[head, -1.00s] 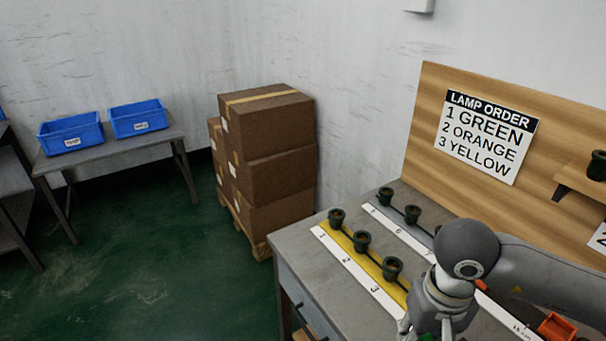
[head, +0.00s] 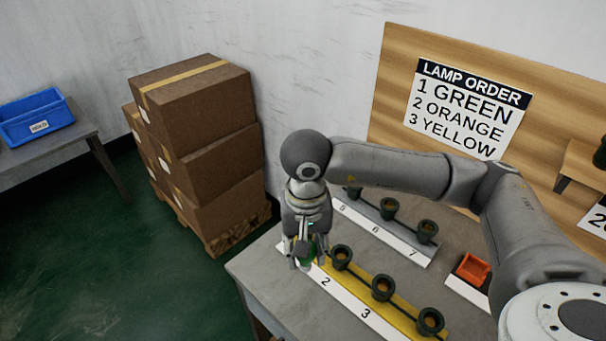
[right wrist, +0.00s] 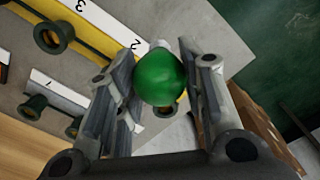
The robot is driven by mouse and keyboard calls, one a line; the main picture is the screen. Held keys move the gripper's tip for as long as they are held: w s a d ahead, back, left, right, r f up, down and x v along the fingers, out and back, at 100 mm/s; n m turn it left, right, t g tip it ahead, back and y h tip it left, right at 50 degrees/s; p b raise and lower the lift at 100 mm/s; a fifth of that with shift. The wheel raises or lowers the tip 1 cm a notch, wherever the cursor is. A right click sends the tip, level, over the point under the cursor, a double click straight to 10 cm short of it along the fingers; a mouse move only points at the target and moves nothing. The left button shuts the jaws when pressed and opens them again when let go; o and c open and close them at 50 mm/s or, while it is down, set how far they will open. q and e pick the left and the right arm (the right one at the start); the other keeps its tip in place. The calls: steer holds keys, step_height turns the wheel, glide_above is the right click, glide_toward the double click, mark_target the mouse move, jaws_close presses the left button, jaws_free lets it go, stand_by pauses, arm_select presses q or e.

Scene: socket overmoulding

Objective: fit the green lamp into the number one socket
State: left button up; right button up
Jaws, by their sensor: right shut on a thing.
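My right gripper (head: 305,258) is shut on the green lamp (head: 307,250), at the near-left end of the yellow socket strip (head: 405,318). In the right wrist view the round green lamp (right wrist: 160,78) sits between the two fingers (right wrist: 163,85). The number one socket and its label are hidden behind the gripper in the head view. In the wrist view a dark rim (right wrist: 166,109) shows partly behind the lamp; I cannot tell whether the lamp touches it. The number two socket (head: 341,257) and number three socket (head: 382,287) are empty. My left gripper is not in view.
A grey strip (head: 408,248) with several empty sockets lies behind the yellow one. An orange holder (head: 473,268) stands to the right. The order board (head: 470,108) lists green as 1. Stacked cartons (head: 205,140) stand on the floor left of the workbench (head: 262,275).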

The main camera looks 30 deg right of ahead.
arm_select(q)
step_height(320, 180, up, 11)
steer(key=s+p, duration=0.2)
steer(key=p, duration=0.8)
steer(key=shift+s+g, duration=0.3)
arm_select(e)
steer(key=w+d+r+m, duration=0.1)
steer(key=w+d+m, duration=0.2)
steer(key=w+m, duration=0.3)
steer(key=w+d+r+m, duration=0.1)
steer(key=w+d+m, duration=0.2)
steer(key=m, duration=1.4)
steer(key=w, duration=0.3)
steer(key=shift+w+d+r, duration=0.2)
steer(key=shift+d+r, duration=0.05)
steer(key=shift+d, duration=0.15)
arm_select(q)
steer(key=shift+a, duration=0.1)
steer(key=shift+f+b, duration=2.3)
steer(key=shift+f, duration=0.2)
arm_select(e)
steer(key=shift+f, duration=2.9)
arm_select(q)
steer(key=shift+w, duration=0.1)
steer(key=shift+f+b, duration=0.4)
steer(key=shift+b, duration=0.05)
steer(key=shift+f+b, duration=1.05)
arm_select(e)
steer(key=shift+f, duration=1.3)
